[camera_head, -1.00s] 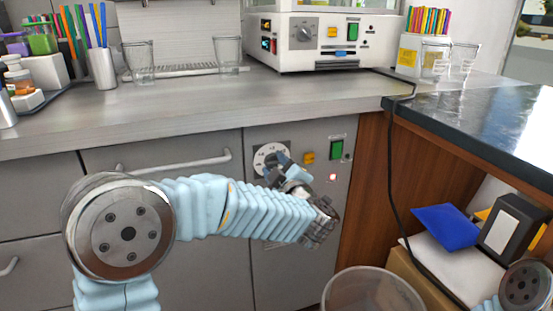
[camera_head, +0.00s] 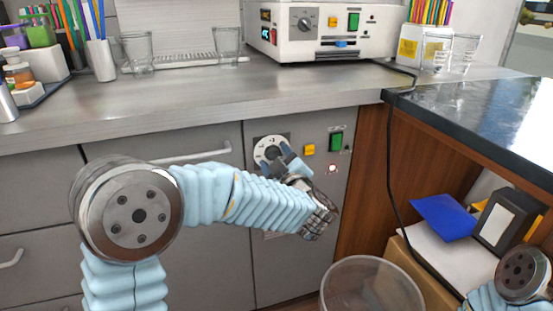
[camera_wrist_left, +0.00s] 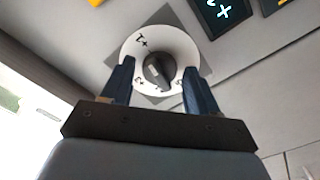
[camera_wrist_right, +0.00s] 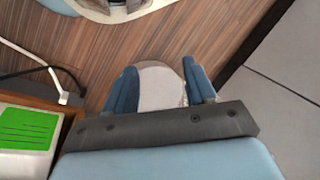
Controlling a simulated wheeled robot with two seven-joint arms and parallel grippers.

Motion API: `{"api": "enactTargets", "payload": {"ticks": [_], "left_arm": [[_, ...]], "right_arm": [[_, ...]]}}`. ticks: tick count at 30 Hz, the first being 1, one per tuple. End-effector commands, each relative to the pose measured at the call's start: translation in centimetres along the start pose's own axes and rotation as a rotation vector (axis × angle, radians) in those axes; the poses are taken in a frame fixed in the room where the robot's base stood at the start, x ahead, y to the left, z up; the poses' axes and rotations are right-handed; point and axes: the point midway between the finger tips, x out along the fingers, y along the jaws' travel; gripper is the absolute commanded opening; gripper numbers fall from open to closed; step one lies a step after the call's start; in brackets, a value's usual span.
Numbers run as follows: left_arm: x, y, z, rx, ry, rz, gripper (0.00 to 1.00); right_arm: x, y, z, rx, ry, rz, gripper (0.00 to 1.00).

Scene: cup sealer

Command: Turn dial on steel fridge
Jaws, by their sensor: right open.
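The steel fridge front (camera_head: 300,255) is the grey panel under the counter. Its white round dial (camera_head: 268,147) has a dark centre knob and sits on a grey square plate. My left gripper (camera_head: 276,160) is at the dial's lower right side in the head view. In the left wrist view, its two blue fingers (camera_wrist_left: 158,82) are apart, one on each side of the dial knob (camera_wrist_left: 158,71). I cannot tell whether they touch it. My right gripper (camera_wrist_right: 160,85) is open, with a pale rounded surface showing between its fingers; it is outside the head view.
A clear bin (camera_head: 370,290) stands below right. A cable (camera_head: 390,165) hangs by the wooden panel. The white sealer (camera_head: 325,42) stands on the counter.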

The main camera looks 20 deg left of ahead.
Motion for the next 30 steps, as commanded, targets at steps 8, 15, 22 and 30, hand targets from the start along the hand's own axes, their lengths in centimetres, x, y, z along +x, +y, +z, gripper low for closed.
{"api": "enactTargets", "payload": {"ticks": [8, 15, 22, 30], "left_arm": [[0.0, 0.0, -0.1, -0.002, 0.001, 0.0, 0.69], [-2.0, 0.0, 0.1, -0.003, -0.001, 0.002, 0.69], [-7.7, 0.0, 0.1, -0.003, -0.002, 0.004, 0.69], [-12.7, 0.0, 0.1, -0.001, -0.001, 0.002, 0.69]], "right_arm": [[0.0, 0.0, 0.0, 0.0, 0.0, 0.0, 0.55], [0.3, 0.1, 0.0, 0.0, 0.0, 0.0, 0.55], [1.0, 0.6, -0.1, 0.003, 0.003, 0.003, 0.55], [1.4, 0.9, -0.2, 0.005, 0.006, 0.005, 0.55]]}}
